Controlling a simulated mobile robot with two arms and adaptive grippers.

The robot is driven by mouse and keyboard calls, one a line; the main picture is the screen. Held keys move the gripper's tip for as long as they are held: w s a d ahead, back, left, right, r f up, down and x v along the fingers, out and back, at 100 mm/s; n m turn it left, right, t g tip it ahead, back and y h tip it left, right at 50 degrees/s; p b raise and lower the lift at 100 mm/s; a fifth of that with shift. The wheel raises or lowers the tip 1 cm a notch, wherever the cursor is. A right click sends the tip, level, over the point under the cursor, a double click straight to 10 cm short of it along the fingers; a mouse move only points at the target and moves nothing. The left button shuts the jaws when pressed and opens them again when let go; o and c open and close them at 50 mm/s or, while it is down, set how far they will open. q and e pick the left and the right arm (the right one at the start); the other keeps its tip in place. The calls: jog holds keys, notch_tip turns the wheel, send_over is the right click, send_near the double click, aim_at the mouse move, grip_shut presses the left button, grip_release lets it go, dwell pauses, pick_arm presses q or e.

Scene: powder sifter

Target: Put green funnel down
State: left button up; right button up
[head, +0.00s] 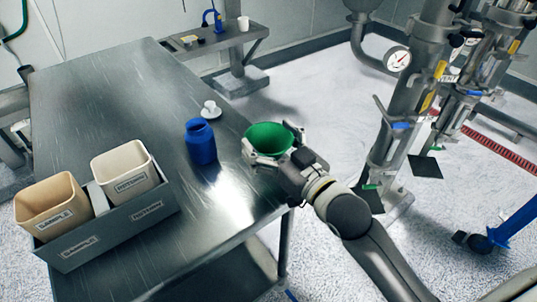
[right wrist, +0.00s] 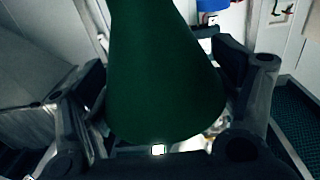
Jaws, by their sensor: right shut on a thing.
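The green funnel (head: 268,140) is held in my right gripper (head: 273,147) near the right edge of the steel table (head: 105,110). Its wide mouth faces up in the head view. In the right wrist view, the funnel (right wrist: 160,80) fills the middle, between the two dark fingers of the gripper (right wrist: 160,110). The fingers are shut on it. Whether the funnel touches the table is hidden. My left gripper is not in view.
A blue bottle (head: 201,142) stands left of the funnel, with a white cap-like piece (head: 210,110) behind it. A grey caddy (head: 120,228) with a tan bin (head: 52,207) and a cream bin (head: 126,175) sits at the front left. The table's back left is clear.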

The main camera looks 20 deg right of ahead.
jog(key=f, duration=0.3)
jog(key=shift+w+f, duration=0.2)
jog(key=shift+w, duration=0.1)
jog(key=shift+f, duration=0.15)
jog(key=shift+f+b, duration=0.15)
jog(key=shift+b, duration=0.15)
jog(key=o, duration=1)
jog(key=shift+c, duration=0.2)
